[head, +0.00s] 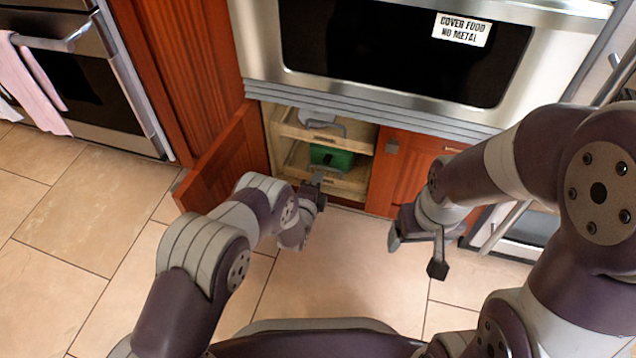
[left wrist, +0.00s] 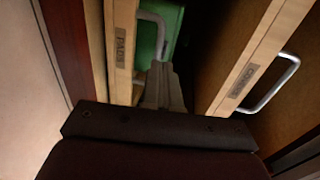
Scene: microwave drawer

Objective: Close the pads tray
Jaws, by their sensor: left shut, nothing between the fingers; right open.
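The pads tray (head: 347,188) is the lower wooden tray in the open cabinet, with a green box (head: 331,157) on it. In the left wrist view its front (left wrist: 122,50) bears a PADS label and a metal handle (left wrist: 158,30). How far it stands out is hard to tell. My left gripper (head: 318,178) is shut and empty at the tray front. In the left wrist view its fingertips (left wrist: 163,75) are beside the pads handle, between the two tray fronts; contact is unclear. My right gripper (head: 417,255) is open and empty, right of the cabinet opening.
An upper tray (head: 350,145) holds a grey item; its front also shows in the left wrist view (left wrist: 262,60) with its handle. The open red door (head: 225,160) stands left of my left gripper. A closed door (head: 405,175) is at right, the microwave (head: 400,50) above.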

